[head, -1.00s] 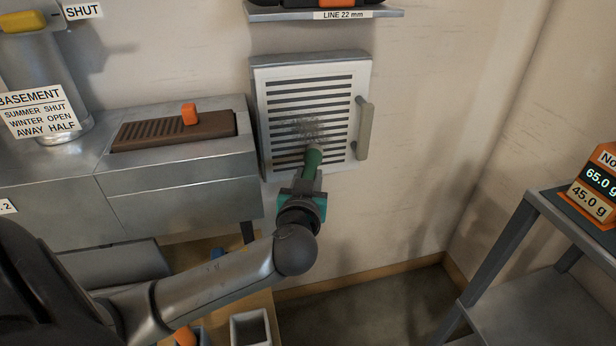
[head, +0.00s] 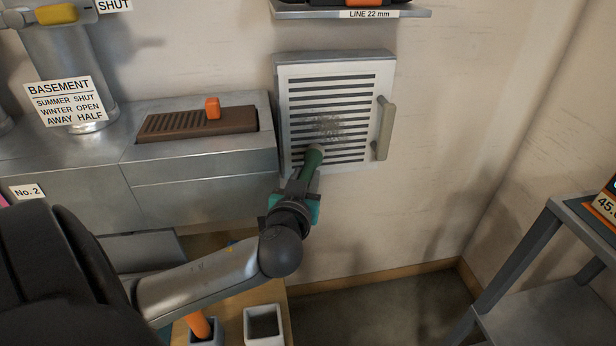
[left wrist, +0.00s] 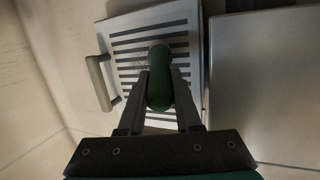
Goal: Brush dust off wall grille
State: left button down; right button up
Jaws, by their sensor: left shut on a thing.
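The white wall grille (head: 337,112) has dark slats and a grey-green handle (head: 385,128) on its right side. A patch of grey dust (head: 327,126) lies on the middle slats. My left gripper (head: 304,182) is shut on a green-handled tool (head: 313,160), which points at the lower left of the grille. The tool also shows between the fingers in the left wrist view (left wrist: 159,78), in front of the slats. Its far end is hidden, so I cannot tell whether it touches the grille. My right gripper is not in view.
A metal cabinet (head: 200,165) with a brown slatted vent and orange knob (head: 212,107) stands left of the grille. A shelf (head: 350,13) is above it. A grey stand (head: 540,250) is at right. Open-topped boxes (head: 263,325) stand below.

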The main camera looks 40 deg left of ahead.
pick_arm(q)
jog(key=shift+w, duration=0.1)
jog(key=w+d, duration=0.5)
jog(key=w, duration=0.1)
jog(key=shift+w+d, duration=0.25)
dwell(0.9)
jog(key=shift+s+a, duration=0.7)
jog(key=shift+s, duration=0.15)
jog(key=shift+s+a, duration=0.65)
jog(key=shift+s, duration=0.2)
jog(key=shift+w+d, duration=1.45)
jog(key=shift+w, duration=0.25)
jog(key=shift+s, duration=0.1)
jog(key=shift+s+a+p, duration=0.45)
jog(key=shift+s+a, duration=1)
jog(key=shift+s, duration=0.15)
